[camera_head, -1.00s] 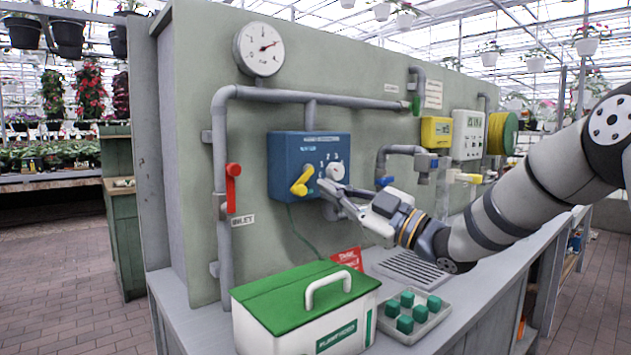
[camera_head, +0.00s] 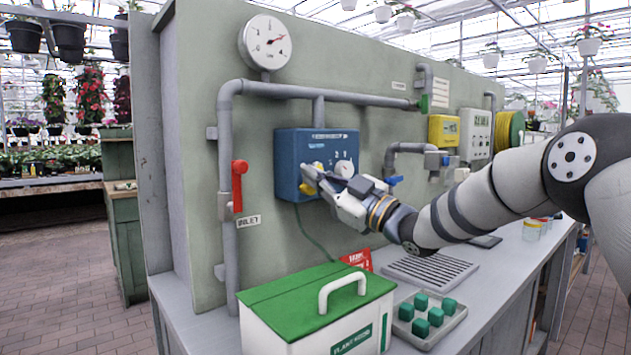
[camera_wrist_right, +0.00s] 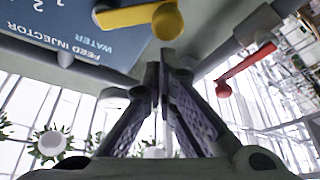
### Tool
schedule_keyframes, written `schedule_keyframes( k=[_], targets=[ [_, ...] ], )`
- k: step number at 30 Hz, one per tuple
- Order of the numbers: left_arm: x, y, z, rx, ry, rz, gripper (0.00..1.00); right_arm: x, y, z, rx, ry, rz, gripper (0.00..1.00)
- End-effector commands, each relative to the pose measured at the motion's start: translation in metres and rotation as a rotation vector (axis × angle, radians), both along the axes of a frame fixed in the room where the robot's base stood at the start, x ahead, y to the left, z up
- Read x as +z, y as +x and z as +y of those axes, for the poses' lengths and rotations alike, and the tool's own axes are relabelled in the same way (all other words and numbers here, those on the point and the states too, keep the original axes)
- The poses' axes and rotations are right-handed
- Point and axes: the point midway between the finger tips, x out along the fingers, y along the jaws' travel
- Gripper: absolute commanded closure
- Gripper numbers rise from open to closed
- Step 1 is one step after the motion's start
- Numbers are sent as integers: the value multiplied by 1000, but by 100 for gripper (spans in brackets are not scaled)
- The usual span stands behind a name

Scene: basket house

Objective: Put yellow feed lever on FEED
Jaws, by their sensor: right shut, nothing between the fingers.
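The blue feed injector box (camera_head: 288,155) is fixed to the green-grey panel, with a white dial and numbers on its right part. The yellow feed lever (camera_head: 305,189) is on its front, mostly hidden behind my right gripper (camera_head: 308,177) in the head view. In the right wrist view the lever (camera_wrist_right: 137,17) shows with its round knob (camera_wrist_right: 167,21) near the top. My right gripper's fingertips (camera_wrist_right: 166,58) are shut and empty, close to the knob; I cannot tell if they touch it. FEED cannot be read as a lever position. My left gripper is out of view.
Left of the box is a grey pipe with a red inlet handle (camera_head: 238,185). A round gauge (camera_head: 265,42) sits above. On the bench below are a green-lidded box (camera_head: 300,300) and a tray with green cubes (camera_head: 455,318). A blue-handled tap (camera_head: 393,181) is right of the box.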

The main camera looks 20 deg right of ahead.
Motion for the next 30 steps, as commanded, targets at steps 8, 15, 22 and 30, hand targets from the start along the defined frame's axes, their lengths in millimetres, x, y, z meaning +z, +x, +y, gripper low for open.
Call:
schedule_keyframes(
  k=[8, 15, 22, 30],
  targets=[
    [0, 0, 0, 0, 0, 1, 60, -4, 1, -3, 1, 0, -2, 100],
    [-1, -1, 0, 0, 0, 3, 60, -11, 3, -6, -1, -53, -20, 100],
    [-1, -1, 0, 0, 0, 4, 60, -18, 4, -9, 0, -101, -34, 100],
    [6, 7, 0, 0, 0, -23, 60, -2, 0, -2, -1, -102, -40, 100]
  ],
)
